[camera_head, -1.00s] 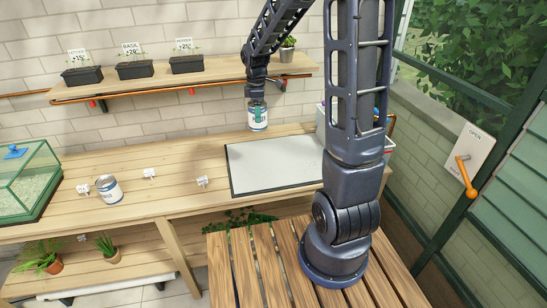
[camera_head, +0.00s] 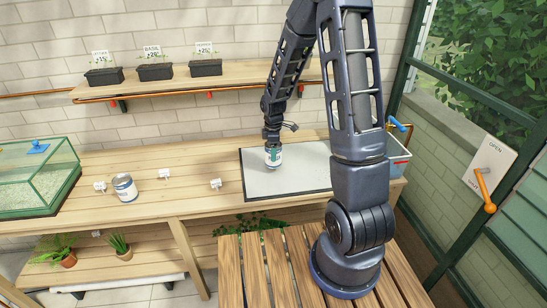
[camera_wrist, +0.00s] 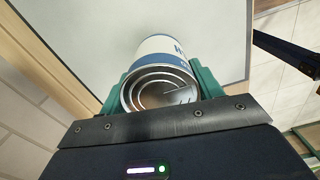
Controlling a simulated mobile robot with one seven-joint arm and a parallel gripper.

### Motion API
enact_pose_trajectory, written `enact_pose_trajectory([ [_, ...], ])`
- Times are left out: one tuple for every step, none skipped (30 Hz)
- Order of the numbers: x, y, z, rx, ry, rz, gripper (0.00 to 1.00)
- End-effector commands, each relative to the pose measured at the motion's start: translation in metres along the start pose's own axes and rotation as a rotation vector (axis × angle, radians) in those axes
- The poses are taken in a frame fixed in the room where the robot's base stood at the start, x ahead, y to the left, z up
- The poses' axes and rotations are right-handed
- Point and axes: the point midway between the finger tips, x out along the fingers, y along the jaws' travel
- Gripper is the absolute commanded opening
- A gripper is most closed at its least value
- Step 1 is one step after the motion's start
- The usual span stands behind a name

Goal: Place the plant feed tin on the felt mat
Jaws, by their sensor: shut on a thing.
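The tin (camera_head: 273,158), white and blue with a bare metal end, is between the green fingers of my gripper (camera_head: 273,147). In the wrist view the tin (camera_wrist: 168,52) shows its metal end toward the camera, with my gripper's fingers (camera_wrist: 160,92) shut on its two sides. The felt mat (camera_head: 300,178) is pale grey with a dark border and lies on the bench. The tin is over the mat's left part; I cannot tell whether it touches the mat. The mat (camera_wrist: 110,25) also fills much of the wrist view.
A green-framed glass box (camera_head: 40,180) stands at the far left. A shelf (camera_head: 190,83) with black planters runs above. A clear bin (camera_head: 398,155) stands right of the mat.

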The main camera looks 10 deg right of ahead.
Motion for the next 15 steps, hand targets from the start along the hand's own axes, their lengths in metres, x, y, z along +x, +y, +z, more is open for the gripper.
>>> enact_pose_trajectory([
  [0.005, 0.0, 0.0, 0.0, -0.001, -0.002, 0.31],
  [0.008, -0.001, 0.0, 0.0, -0.001, -0.002, 0.31],
  [0.013, -0.001, 0.0, 0.0, -0.001, -0.003, 0.31],
  [0.017, -0.001, 0.0, 0.0, -0.002, -0.003, 0.31],
  [0.02, -0.001, 0.0, 0.0, -0.001, -0.003, 0.31],
  [0.025, -0.001, 0.0, 0.0, -0.001, -0.003, 0.31],
  [0.029, -0.001, 0.0, 0.0, -0.001, -0.003, 0.31],
  [0.032, -0.001, 0.0, 0.0, -0.001, -0.003, 0.31],
  [0.034, -0.001, 0.0, 0.0, -0.001, -0.002, 0.31],
  [0.034, 0.0, 0.0, 0.0, 0.0, -0.001, 0.31],
  [0.035, 0.0, 0.0, 0.0, 0.0, 0.0, 0.31],
  [0.035, 0.0, 0.0, 0.0, 0.0, 0.001, 0.31],
  [0.034, 0.0, 0.0, 0.0, 0.0, 0.001, 0.31],
  [0.034, 0.0, 0.0, 0.0, 0.0, 0.001, 0.31],
  [0.034, 0.0, 0.0, 0.0, 0.0, 0.0, 0.31],
])
